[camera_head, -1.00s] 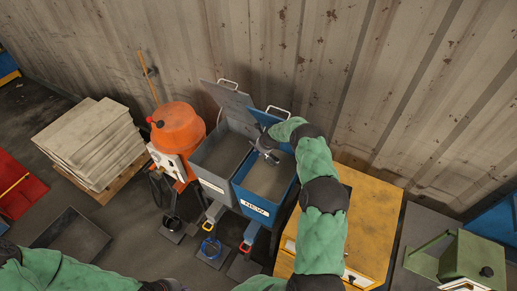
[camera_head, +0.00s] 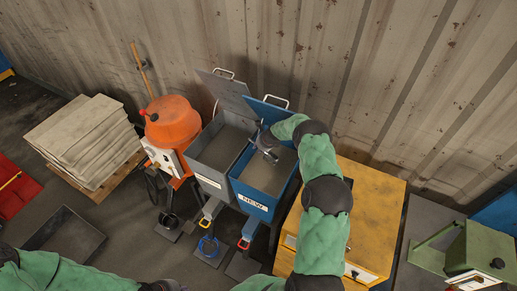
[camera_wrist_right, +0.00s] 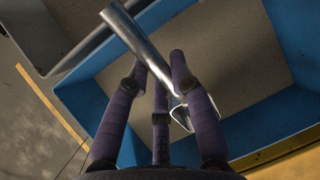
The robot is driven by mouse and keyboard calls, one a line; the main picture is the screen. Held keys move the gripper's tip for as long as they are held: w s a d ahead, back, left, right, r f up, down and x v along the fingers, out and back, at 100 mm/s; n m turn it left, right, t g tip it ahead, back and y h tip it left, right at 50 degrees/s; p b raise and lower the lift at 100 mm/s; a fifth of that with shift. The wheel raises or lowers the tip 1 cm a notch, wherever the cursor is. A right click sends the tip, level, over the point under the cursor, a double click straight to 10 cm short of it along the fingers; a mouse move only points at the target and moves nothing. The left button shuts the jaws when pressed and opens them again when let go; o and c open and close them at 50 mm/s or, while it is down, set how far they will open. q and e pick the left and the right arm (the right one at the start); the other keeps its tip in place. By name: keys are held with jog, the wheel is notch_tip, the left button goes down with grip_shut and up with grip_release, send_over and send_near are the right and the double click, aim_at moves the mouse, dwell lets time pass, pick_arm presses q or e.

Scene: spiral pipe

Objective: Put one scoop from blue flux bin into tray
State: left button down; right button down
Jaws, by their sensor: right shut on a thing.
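The blue flux bin (camera_head: 251,200) stands open, its lid tilted up against the wall, with grey-brown granular flux (camera_head: 266,176) inside and a "NEW" label on its front. My right gripper (camera_head: 266,148) is over the bin's back left part. In the right wrist view, the gripper (camera_wrist_right: 160,85) is shut on a shiny metal scoop (camera_wrist_right: 136,38), held over the flux; whether the scoop touches the flux cannot be told. A dark shallow tray (camera_head: 67,240) lies on the floor at the lower left.
A grey bin (camera_head: 222,150) with its lid up adjoins the blue bin. An orange mixer (camera_head: 173,124) stands to its left, beside stacked slabs (camera_head: 86,140). A yellow cabinet (camera_head: 376,205) is at the right, under my right arm. The corrugated wall is close behind.

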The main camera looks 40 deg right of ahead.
aim_at(268, 162)
jog(key=s+d+f+b, duration=0.2)
jog(key=s+f+b, duration=0.2)
jog(key=f+b, duration=0.5)
jog(key=b, duration=0.5)
jog(key=shift+s+d+f+t, duration=0.25)
jog(key=shift+s+f+t, duration=0.05)
jog(key=shift+s+f, duration=0.1)
dwell(1.4)
jog(key=shift+f, duration=0.1)
dwell(1.2)
jog(key=shift+r+p, duration=0.35)
jog(key=shift+p, duration=0.7)
jog(key=r+p, duration=0.1)
jog(key=p, duration=0.3)
jog(key=g+p, duration=0.1)
jog(key=p, duration=0.3)
jog(key=shift+w+r, duration=0.2)
jog(key=shift+r, duration=0.2)
jog(key=shift+a+p, duration=0.1)
jog(key=shift+p, duration=0.5)
